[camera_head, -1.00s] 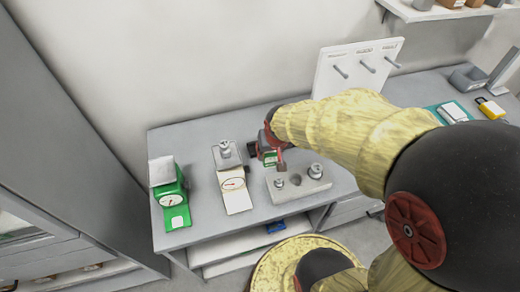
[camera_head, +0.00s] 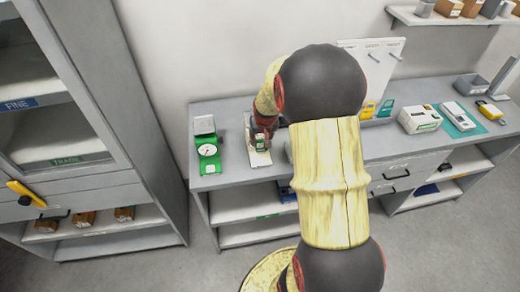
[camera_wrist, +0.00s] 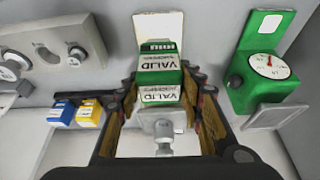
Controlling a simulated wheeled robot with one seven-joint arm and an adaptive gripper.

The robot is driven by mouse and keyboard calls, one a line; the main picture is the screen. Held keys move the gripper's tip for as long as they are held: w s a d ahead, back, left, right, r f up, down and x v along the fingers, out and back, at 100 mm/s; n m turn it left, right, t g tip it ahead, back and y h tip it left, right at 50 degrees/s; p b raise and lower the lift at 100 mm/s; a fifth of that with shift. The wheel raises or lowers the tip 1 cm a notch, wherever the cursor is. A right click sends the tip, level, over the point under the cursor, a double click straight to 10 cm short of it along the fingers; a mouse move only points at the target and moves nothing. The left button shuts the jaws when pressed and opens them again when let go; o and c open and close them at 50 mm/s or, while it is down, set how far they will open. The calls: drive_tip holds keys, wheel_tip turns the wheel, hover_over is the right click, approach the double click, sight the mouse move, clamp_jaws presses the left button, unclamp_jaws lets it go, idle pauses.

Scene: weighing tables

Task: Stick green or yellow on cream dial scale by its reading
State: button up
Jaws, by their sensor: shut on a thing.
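My gripper (camera_head: 263,134) is shut on a green block with white VALID labels (camera_wrist: 158,78), which also shows in the head view (camera_head: 260,142). In the wrist view the block sits between the fingers (camera_wrist: 162,96), over the cream dial scale. The scale's pale front plate (camera_wrist: 158,24) shows beyond the block, and also in the head view (camera_head: 259,158). A metal weight (camera_wrist: 164,131) stands on its pan. The dial is hidden behind the block and gripper, so its reading does not show. I cannot tell whether the block touches the scale.
A green dial scale (camera_head: 208,150) stands close on the left. A grey weight holder (camera_wrist: 68,42) is on the other side, mostly behind my arm. Blue (camera_wrist: 60,113) and yellow (camera_wrist: 90,114) labelled blocks stand beyond it. A tall cabinet (camera_head: 85,90) flanks the table's left.

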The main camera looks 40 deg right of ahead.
sight(261, 150)
drive_tip(key=shift+a+r, duration=0.1)
drive_tip(key=shift+w+d+f, duration=0.15)
drive_tip(key=shift+d+f, duration=0.1)
drive_tip(key=shift+f, duration=0.05)
drive_tip(key=shift+a+f+b, duration=0.15)
drive_tip(key=shift+f+b, duration=1.5)
drive_tip(key=shift+f, duration=0.95)
drive_tip(key=shift+f+b, duration=0.65)
drive_tip(key=shift+f, duration=0.15)
idle(1.0)
drive_tip(key=shift+r, duration=0.15)
drive_tip(key=shift+r+p, duration=2.1)
drive_tip(key=shift+r, duration=1.35)
